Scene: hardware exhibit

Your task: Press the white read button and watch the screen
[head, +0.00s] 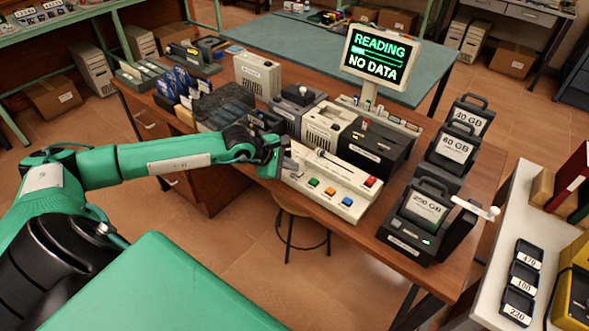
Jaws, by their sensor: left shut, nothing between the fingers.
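A red button sits higher on the panel's right. My left gripper (288,163) is shut and empty at the panel's left end, left of the orange button and apart from the white one. Whether it touches the panel I cannot tell. My right gripper is out of view.
Drives labelled 40 GB (471,121), 60 GB (454,147) and 250 GB (424,208) stand at the table's right. The 250 GB one sits in a black dock with a white-tipped lever (475,207). A stool (292,214) is below the front edge. A white side table is at right.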

